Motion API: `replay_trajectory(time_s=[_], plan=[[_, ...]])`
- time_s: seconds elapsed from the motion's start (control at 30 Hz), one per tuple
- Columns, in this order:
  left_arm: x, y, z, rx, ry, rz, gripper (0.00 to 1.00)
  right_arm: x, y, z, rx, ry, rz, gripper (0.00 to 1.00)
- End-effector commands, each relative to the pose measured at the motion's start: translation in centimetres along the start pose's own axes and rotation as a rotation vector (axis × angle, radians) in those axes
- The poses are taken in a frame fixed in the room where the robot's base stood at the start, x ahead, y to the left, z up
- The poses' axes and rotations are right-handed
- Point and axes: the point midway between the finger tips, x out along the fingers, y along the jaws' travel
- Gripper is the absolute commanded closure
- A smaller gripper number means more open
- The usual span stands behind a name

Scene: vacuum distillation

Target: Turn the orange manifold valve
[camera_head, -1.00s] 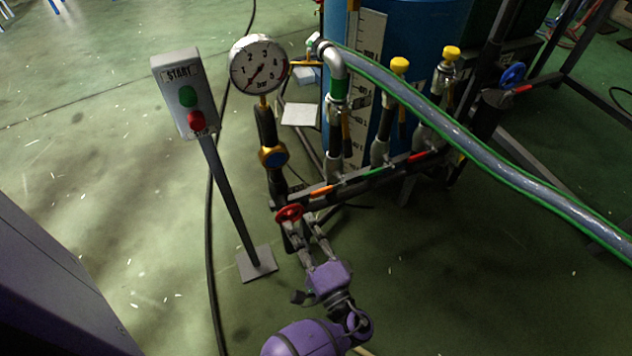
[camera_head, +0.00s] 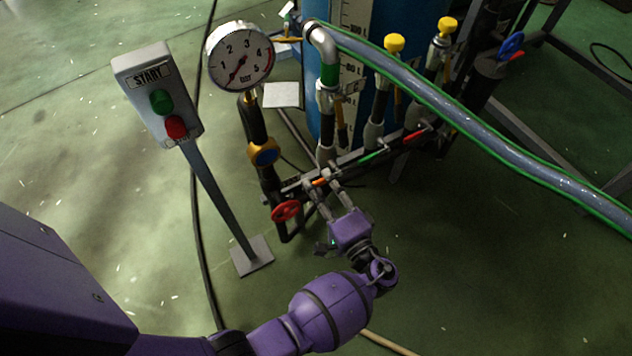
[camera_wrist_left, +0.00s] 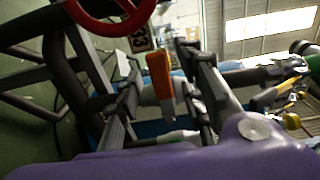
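The orange manifold valve handle (camera_head: 320,182) sits on the dark manifold pipe (camera_head: 350,163), at the tips of my left gripper. In the left wrist view the orange handle (camera_wrist_left: 160,75) stands between the two fingers, with space visible on both sides. My left gripper (camera_head: 322,185) is open around it; its fingers (camera_wrist_left: 164,95) also show in the left wrist view. Whether a finger touches the handle is hard to tell. My right gripper is not in view.
A red handwheel (camera_head: 286,211) is just left of the gripper. A pressure gauge (camera_head: 239,56) and a START button post (camera_head: 158,95) stand further left. Green and red handles (camera_head: 413,137) lie along the manifold. A hose (camera_head: 460,118) crosses above right.

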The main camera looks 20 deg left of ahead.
Motion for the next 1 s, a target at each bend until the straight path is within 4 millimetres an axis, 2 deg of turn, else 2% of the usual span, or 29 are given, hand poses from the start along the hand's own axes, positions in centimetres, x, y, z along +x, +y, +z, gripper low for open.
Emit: replay_trajectory(time_s=[0.1, 0.2, 0.47, 0.73, 1.0], plan=[[1.3, 0.0, 0.0, 0.000, -0.001, -0.001, 0.64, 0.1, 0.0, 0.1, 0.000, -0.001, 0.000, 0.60], [1.8, 0.0, 0.0, 0.000, -0.001, 0.000, 0.64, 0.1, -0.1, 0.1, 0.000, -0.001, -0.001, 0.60], [1.9, 0.0, 0.0, 0.000, 0.000, 0.001, 0.64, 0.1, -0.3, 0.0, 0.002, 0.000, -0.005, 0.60], [1.9, 0.0, 0.0, 0.000, 0.000, 0.000, 0.99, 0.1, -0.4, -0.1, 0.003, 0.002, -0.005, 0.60], [1.9, 0.0, 0.0, 0.000, -0.001, 0.000, 1.00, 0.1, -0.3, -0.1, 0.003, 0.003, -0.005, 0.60]])
